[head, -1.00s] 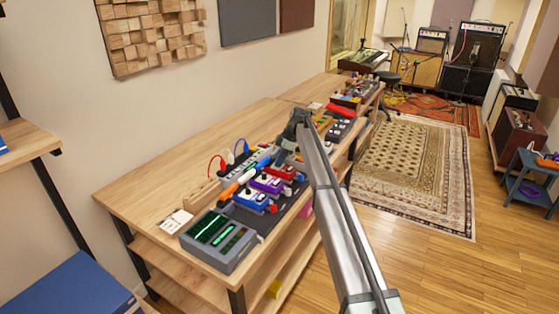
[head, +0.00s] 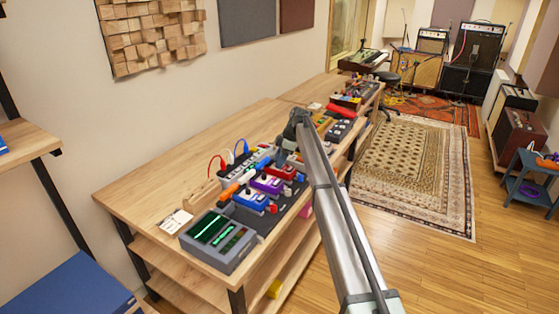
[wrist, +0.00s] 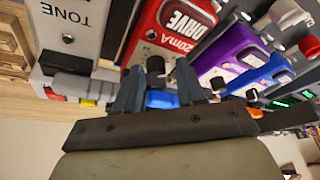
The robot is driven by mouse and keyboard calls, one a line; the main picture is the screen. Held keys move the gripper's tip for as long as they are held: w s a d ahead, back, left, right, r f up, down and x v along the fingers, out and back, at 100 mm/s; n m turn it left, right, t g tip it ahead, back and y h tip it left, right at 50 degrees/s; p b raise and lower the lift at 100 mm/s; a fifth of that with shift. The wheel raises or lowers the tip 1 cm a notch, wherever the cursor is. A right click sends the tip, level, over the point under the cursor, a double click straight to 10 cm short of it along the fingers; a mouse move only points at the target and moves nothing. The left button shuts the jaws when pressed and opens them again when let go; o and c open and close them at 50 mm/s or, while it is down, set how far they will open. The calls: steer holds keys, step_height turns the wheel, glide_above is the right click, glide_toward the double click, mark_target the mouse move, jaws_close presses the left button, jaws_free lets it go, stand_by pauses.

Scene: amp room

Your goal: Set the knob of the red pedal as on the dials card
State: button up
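The red pedal (head: 281,173) stands in the pedal row on the bench, just below my gripper (head: 283,158) in the head view. In the wrist view the red pedal (wrist: 172,32) reads "DRIVE". A black knob (wrist: 155,66) at its near end lies between the two fingertips of my gripper (wrist: 156,82). The fingers are apart, with gaps to the knob on both sides. The knob's pointer is not readable. A small white card (head: 175,221) with dark marks, possibly the dials card, lies at the bench's left; its marks are too small to read.
A purple pedal (head: 267,184) and a blue pedal (head: 250,200) stand close beside the red one. A grey device with green screens (head: 218,240) sits at the near bench end. A white "TONE" pedal (wrist: 68,30) is left in the wrist view. Bare bench top (head: 160,187) lies behind.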

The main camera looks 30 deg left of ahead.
steer(key=shift+w+a, duration=0.1)
steer(key=m+t, duration=0.1)
steer(key=m, duration=0.2)
steer(key=shift+y, duration=0.3)
steer(key=m, duration=0.1)
steer(key=m+t, duration=0.1)
steer(key=m, duration=0.2)
steer(key=shift+s+t, duration=0.25)
steer(key=shift+t, duration=0.15)
steer(key=w+d+r+n+h, duration=0.1)
steer(key=d+r+n+h, duration=0.1)
steer(key=d+r+n, duration=0.3)
steer(key=shift+w+d+r+h, duration=0.35)
steer(key=shift+d+r, duration=1.5)
steer(key=shift+r, duration=1.7)
steer(key=shift+s, duration=0.1)
